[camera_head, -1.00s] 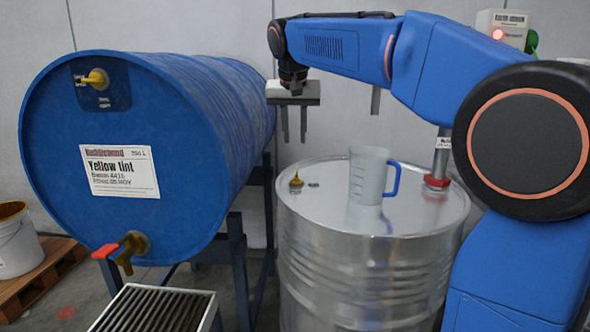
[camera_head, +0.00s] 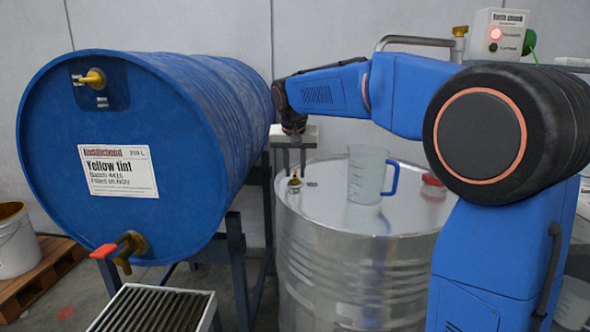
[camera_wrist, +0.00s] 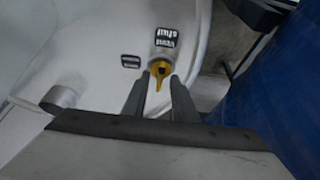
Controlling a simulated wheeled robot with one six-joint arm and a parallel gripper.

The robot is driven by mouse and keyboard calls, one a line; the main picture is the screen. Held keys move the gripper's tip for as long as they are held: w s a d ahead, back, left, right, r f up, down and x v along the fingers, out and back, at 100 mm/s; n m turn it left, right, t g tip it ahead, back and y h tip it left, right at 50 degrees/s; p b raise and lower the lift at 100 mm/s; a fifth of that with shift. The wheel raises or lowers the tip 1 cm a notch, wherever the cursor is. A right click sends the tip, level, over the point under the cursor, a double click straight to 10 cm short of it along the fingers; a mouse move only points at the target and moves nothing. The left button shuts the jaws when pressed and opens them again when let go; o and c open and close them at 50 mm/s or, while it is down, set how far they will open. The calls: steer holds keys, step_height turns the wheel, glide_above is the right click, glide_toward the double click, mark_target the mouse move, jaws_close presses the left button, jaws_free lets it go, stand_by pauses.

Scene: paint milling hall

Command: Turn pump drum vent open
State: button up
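The pump drum (camera_head: 345,265) is a silver steel drum standing upright, with its small yellow vent (camera_head: 294,184) at the left of its lid. In the wrist view the vent (camera_wrist: 158,74) has a yellow lever pointing toward the bottom of the picture. My gripper (camera_head: 295,172) is right over the vent, fingers pointing down. In the wrist view my gripper (camera_wrist: 160,80) has its fingers apart, with the vent showing between the fingertips. I cannot tell whether either finger touches it. Small black label plates (camera_wrist: 130,61) lie beside the vent.
A clear measuring jug (camera_head: 364,178) with a blue handle stands on the lid, right of my gripper. A red fitting (camera_head: 432,180) is farther right. A blue Yellow tint drum (camera_head: 60,190) lies on a stand close at left. A control box (camera_head: 500,35) shows a red light.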

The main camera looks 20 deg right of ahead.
jaws_close()
steer(key=shift+n, duration=0.4)
steer(key=n, duration=0.1)
steer(key=n+y, duration=0.1)
steer(key=shift+d+n, duration=0.25)
steer(key=shift+n, duration=0.15)
steer(key=n+y, duration=0.1)
steer(key=n, duration=0.2)
steer(key=shift+d+n+y, duration=0.15)
steer(key=shift+n+y, duration=0.25)
steer(key=n+y, duration=0.1)
steer(key=n, duration=0.1)
steer(key=n+g+y, duration=0.1)
steer(key=n, duration=0.2)
steer(key=shift+w+d, duration=0.15)
steer(key=n, duration=0.2)
steer(key=n+g+y, duration=0.1)
steer(key=n, duration=0.2)
steer(key=shift+w+d+g, duration=0.1)
steer(key=shift+w+g, duration=0.1)
steer(key=shift+g, duration=0.1)
steer(key=shift+n, duration=0.4)
